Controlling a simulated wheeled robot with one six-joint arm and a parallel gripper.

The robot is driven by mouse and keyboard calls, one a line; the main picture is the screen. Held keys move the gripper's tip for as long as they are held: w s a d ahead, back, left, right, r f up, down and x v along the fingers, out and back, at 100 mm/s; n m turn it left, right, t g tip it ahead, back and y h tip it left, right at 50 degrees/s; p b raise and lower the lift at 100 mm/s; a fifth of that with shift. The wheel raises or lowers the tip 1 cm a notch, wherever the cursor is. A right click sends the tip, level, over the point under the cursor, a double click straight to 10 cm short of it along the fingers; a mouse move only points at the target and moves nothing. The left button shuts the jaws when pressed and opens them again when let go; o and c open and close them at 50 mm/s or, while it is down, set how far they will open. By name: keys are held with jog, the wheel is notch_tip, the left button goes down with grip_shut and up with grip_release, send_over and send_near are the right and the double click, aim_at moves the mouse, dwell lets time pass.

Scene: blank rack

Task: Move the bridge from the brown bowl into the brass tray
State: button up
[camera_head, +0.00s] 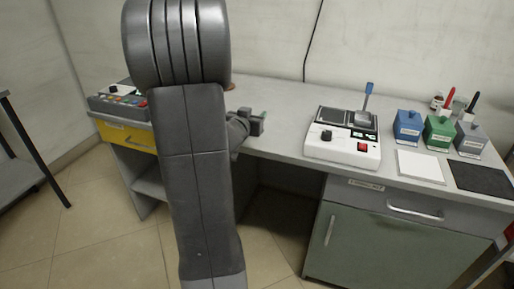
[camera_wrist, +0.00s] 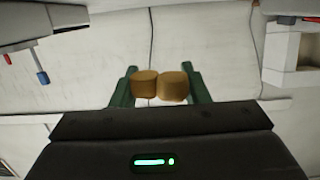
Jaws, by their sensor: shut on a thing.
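The bridge (camera_wrist: 160,85), two joined brown lumps, sits between the two green fingers of my gripper (camera_wrist: 160,88) in the wrist view. My gripper is shut on it. In the head view, my gripper (camera_head: 262,118) is beside my arm, near the bench's front edge, and the bridge cannot be made out there. A small brown edge (camera_head: 232,85) shows behind my arm on the bench; I cannot tell whether it is the brown bowl or the brass tray. Neither the bowl nor the tray is otherwise visible, and my arm hides part of the bench.
On the bench (camera_head: 280,98) stand a white device (camera_head: 343,150) with a blue lever, several coloured blocks (camera_head: 407,126), a white pad (camera_head: 420,167) and a dark mat (camera_head: 482,179). A control box (camera_head: 120,100) stands at left. The bench between arm and device looks clear.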

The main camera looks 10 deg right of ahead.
aim_at(256, 141)
jog(key=shift+w+d+r, duration=0.25)
jog(key=shift+d+r, duration=0.1)
jog(key=shift+r, duration=0.35)
notch_tip(256, 141, down, 10)
jog(key=b, duration=0.4)
jog(key=shift+r+b, duration=0.15)
jog(key=shift+b, duration=0.15)
jog(key=shift+f, duration=0.2)
jog(key=o, duration=1)
jog(key=shift+b, duration=0.3)
